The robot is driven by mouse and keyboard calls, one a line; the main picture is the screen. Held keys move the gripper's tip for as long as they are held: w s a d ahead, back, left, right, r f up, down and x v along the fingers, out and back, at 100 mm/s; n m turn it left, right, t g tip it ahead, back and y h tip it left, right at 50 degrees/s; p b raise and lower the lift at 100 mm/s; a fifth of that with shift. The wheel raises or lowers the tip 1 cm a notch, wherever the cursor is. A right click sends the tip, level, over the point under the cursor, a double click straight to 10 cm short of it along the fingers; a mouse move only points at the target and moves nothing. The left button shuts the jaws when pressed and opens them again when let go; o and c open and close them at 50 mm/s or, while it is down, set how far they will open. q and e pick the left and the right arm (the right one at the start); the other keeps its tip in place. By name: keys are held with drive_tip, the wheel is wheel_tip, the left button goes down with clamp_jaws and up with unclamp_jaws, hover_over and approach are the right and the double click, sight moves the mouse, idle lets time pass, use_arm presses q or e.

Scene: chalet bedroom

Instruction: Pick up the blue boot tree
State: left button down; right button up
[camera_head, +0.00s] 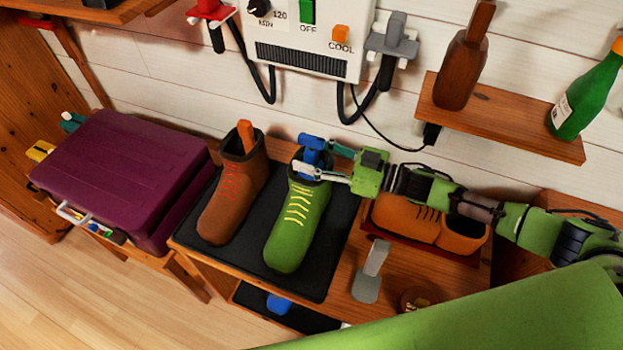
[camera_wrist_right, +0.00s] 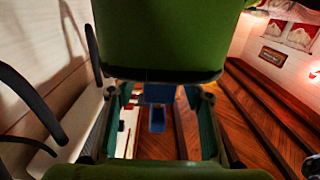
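The blue boot tree (camera_head: 312,158) sticks up out of the opening of the green boot (camera_head: 296,222), which stands upright on the black mat (camera_head: 335,240). Its lower part is hidden inside the boot. My right gripper (camera_head: 318,160) comes in from the right at the boot's opening, with its fingers apart on either side of the blue top. In the wrist view, the blue boot tree (camera_wrist_right: 157,112) shows between the two spread fingers, with gaps at both sides. My left gripper is out of view.
A brown boot (camera_head: 228,200) with an orange boot tree (camera_head: 246,136) stands left of the green one. Brown shoes (camera_head: 405,219) sit right, under my arm. A white control box (camera_head: 305,40) hangs above; a shelf (camera_head: 500,118) with bottles is at upper right.

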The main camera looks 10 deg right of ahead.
clamp_jaws()
drive_tip(key=shift+r, duration=0.1)
